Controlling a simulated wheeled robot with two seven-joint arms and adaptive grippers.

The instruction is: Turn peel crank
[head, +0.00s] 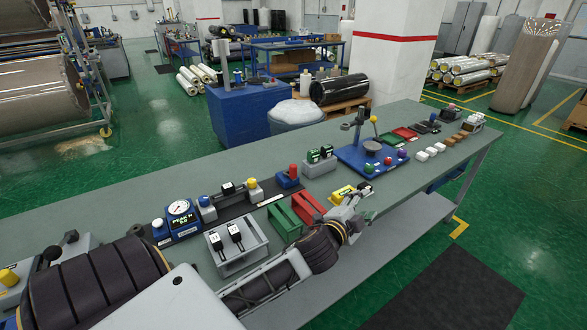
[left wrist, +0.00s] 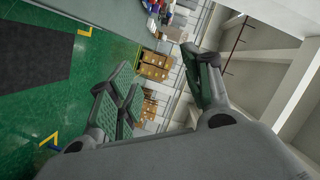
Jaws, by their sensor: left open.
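A peel tester lies along the grey bench (head: 390,135), with a blue gauge box (head: 180,218) and a white dial at its left end. A dark rail with clamp blocks and a yellow knob (head: 253,183) runs right of the gauge. I cannot tell for sure which part is the peel crank; a dark handle (head: 69,238) on a grey block at the far left may be it, partly hidden by my arm. My left gripper (head: 357,204) is over the bench's front part, right of the rail and near a yellow block; in the left wrist view its fingers (left wrist: 158,60) are apart and empty.
Green and red holders (head: 308,205) and a grey stand with two black devices (head: 236,242) lie between my left arm and the rail. A blue plate with a post (head: 370,158) stands farther right.

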